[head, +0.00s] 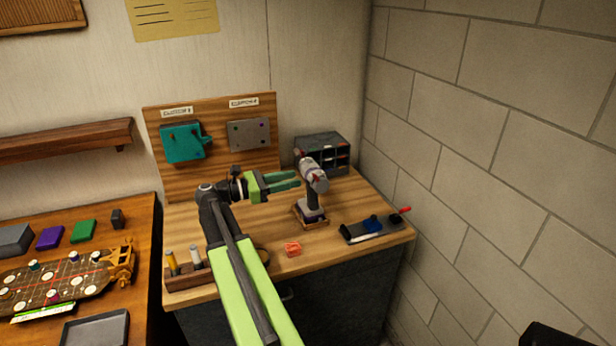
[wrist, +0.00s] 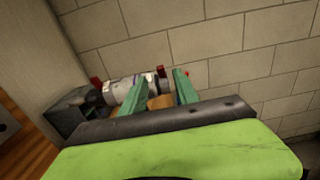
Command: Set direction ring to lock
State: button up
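A grey and white drill (head: 316,178) with a dark grip stands upright in a wooden-edged stand (head: 311,214) on the workbench. It also shows in the wrist view (wrist: 128,86), with a red tab (wrist: 161,71) near its front and red at its other end. I cannot tell which part is the direction ring, or its setting. My gripper (head: 298,179) has green fingers, which reach in from the left close to the drill's body. In the wrist view my gripper (wrist: 158,92) is open, its fingers apart with part of the drill showing between them; contact cannot be told.
A dark parts organizer (head: 322,153) stands behind the drill. A black tray with a red-tipped tool (head: 374,229) lies to the right, near the block wall. An orange-red block (head: 292,249) sits in front. A wooden holder (head: 190,276) stands at front left.

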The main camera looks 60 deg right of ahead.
aim_at(313, 175)
jog(key=x, duration=0.7)
grip_shut()
jog(key=shift+a, duration=0.1)
